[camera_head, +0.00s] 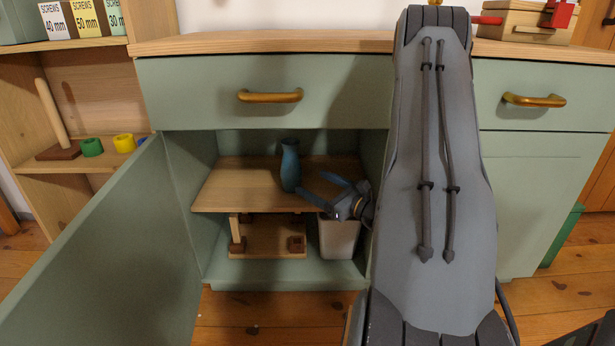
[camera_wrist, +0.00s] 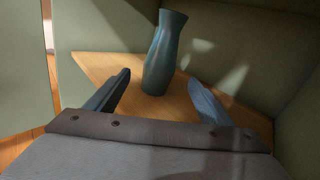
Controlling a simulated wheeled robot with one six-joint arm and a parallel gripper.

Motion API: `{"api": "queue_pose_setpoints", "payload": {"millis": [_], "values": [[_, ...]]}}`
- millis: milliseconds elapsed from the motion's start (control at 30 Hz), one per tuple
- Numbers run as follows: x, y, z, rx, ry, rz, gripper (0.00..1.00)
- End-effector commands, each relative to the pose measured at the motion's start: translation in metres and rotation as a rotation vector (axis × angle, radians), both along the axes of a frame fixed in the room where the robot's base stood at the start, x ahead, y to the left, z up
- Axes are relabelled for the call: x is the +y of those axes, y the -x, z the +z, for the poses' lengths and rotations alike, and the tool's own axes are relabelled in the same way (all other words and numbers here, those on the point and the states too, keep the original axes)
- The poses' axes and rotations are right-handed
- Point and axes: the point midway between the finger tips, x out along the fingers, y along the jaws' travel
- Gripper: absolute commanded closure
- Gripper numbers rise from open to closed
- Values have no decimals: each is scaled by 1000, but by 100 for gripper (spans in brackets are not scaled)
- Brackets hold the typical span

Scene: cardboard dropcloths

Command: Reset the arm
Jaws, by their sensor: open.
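My gripper (camera_head: 328,192) is inside the open green cabinet, just above the front right of its wooden shelf. In the wrist view my gripper (camera_wrist: 158,95) has its two fingers spread wide apart with nothing held between them. A blue-grey vase (camera_head: 290,166) stands upright on the wooden shelf (camera_head: 235,185). In the wrist view the vase (camera_wrist: 163,55) stands beyond the fingertips, roughly centred on the gap and apart from both. My grey arm covers the right part of the cabinet opening in the head view.
The cabinet door (camera_head: 120,260) hangs open at left. A drawer with a brass handle (camera_head: 270,96) is above the opening. A pale bin (camera_head: 338,236) and a small wooden stand (camera_head: 268,240) are below the shelf. The worktop (camera_head: 270,40) overhangs the cabinet.

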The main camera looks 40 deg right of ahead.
Motion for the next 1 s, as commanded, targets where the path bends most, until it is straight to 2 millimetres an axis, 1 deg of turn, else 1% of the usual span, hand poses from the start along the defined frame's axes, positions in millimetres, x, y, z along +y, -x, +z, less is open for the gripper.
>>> {"api": "queue_pose_setpoints", "payload": {"millis": [33,167,667,733,767,867,967,1000], "values": [[-1,4,1,0,0,0,25],[-1,8,0,0,1,0,25],[-1,8,0,0,0,1,25],[3,7,1,3,4,12,25],[7,6,1,7,6,24,25],[36,3,5,35,30,112,25],[91,3,10,88,88,281,25],[118,6,12,117,122,367,25]]}}
